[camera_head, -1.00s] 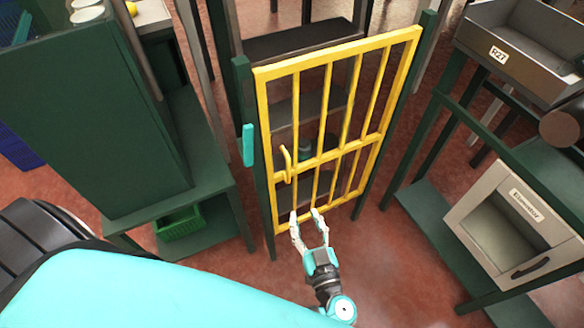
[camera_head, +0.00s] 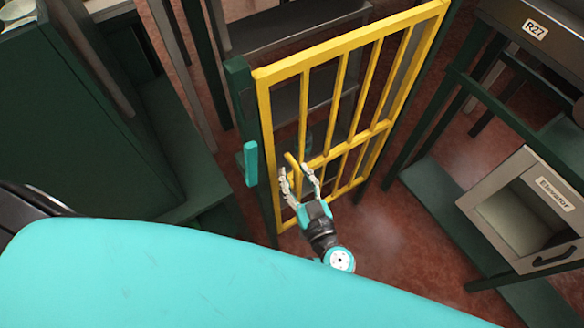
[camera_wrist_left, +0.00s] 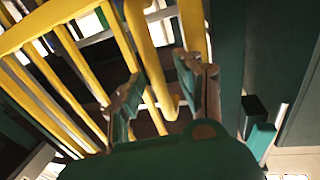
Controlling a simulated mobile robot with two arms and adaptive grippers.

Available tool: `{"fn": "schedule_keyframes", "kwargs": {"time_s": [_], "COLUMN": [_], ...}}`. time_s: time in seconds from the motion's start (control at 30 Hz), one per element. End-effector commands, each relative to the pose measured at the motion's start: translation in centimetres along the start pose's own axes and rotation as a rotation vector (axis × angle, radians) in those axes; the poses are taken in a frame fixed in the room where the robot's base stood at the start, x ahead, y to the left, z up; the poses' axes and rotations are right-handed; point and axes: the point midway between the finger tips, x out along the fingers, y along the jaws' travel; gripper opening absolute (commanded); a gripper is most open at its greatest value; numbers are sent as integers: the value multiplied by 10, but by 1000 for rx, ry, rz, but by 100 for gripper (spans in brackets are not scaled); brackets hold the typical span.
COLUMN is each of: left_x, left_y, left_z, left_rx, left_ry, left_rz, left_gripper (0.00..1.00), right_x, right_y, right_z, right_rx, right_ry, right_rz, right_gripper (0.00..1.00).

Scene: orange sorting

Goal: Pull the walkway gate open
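The yellow barred gate (camera_head: 345,42) stands upright between dark green posts and looks closed. Its yellow handle (camera_head: 291,160) is on the gate's left side, partly hidden by my fingers in the head view. My left gripper (camera_head: 299,176) is open at the handle, one finger on either side of it. In the left wrist view the handle (camera_wrist_left: 152,62) hangs down between the two spread fingers (camera_wrist_left: 162,90), with gaps visible on both sides. My right gripper is not in view.
A teal block (camera_head: 250,163) sits on the left green post (camera_head: 238,95). A dark green cabinet (camera_head: 75,130) stands at the left. A green rack with a grey box labelled Elevator (camera_head: 535,215) stands at the right. Reddish floor (camera_head: 395,235) is clear before the gate.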

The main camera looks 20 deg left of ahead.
Motion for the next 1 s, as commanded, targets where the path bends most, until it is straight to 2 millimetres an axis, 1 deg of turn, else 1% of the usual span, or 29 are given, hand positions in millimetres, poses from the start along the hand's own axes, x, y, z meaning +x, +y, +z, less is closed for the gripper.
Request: {"fn": "schedule_keyframes", "kwargs": {"time_s": [0.2,0.4,0.47,0.5,0.73,1.0], "left_x": [0,0,0,0,0,0], "left_y": [0,0,0,0,0,0], "left_z": [0,0,0,0,0,0], "left_rx": [0,-1,-1,-1,-1,0], "left_ry": [0,0,0,0,0,0], "left_rz": [0,0,0,0,0,-1], "left_gripper": [36,10,2,0,0,0], "right_x": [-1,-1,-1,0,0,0], "right_y": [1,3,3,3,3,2], "right_z": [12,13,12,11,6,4], "right_rx": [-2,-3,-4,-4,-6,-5], "right_ry": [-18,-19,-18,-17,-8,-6], "right_rz": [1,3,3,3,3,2], "right_gripper": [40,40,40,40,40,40]}}
